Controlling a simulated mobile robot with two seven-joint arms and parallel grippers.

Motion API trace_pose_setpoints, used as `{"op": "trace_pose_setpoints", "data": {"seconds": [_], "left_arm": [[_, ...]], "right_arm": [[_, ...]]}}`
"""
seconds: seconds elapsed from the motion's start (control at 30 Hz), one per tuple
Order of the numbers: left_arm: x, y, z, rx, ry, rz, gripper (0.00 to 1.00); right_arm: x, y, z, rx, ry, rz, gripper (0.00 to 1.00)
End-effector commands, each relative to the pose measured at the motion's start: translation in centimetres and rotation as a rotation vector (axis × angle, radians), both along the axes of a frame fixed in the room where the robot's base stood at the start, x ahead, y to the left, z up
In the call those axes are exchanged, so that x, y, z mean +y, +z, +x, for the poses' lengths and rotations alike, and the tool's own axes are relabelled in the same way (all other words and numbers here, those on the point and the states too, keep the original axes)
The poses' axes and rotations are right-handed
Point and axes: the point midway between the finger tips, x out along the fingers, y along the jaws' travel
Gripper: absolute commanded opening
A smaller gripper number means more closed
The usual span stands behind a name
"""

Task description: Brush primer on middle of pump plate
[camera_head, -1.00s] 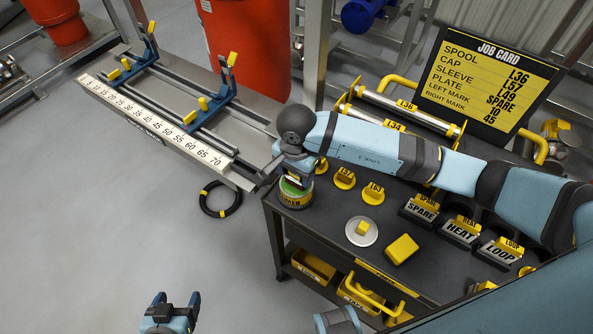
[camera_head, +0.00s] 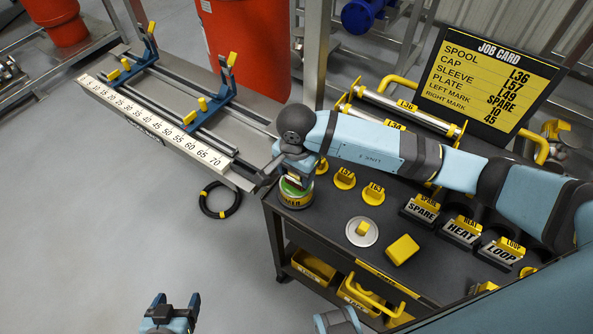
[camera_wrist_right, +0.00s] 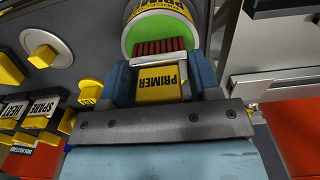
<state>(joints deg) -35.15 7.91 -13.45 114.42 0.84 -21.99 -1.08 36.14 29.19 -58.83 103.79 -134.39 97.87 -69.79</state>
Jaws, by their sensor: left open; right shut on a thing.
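My right gripper (camera_head: 294,170) reaches over the near left corner of the cart. In the right wrist view it (camera_wrist_right: 160,72) is shut on a primer brush (camera_wrist_right: 158,84), a yellow block marked PRIMER with dark red bristles. The bristles are at the green top of the primer can (camera_wrist_right: 160,28); I cannot tell how deep they are. The can also shows in the head view (camera_head: 296,198), partly under the gripper. My left gripper (camera_head: 177,303) is open and empty above the floor at the bottom. I cannot pick out the pump plate for certain.
The dark cart top (camera_head: 335,222) holds a round silver lid (camera_head: 362,232), a yellow block (camera_head: 402,250) and holders marked SPARE (camera_head: 420,211), HEAT (camera_head: 461,232) and LOOP (camera_head: 500,253). The job card (camera_head: 490,80) stands behind. A railed bench with a scale (camera_head: 150,123) is at left.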

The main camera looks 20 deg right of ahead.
Motion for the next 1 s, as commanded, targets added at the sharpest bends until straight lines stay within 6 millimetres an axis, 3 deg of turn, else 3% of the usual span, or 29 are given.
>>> {"op": "trace_pose_setpoints", "data": {"seconds": [0.27, 1.0], "left_arm": [[0.0, 0.1, 0.0, 0.000, 0.000, 0.000, 0.74], [0.0, 2.7, 0.0, 0.000, 0.000, 0.000, 0.74]], "right_arm": [[0.0, 0.0, -0.1, 0.004, 0.001, -0.002, 0.38], [0.0, 5.9, 0.0, 0.000, 0.000, -0.001, 0.38]]}}
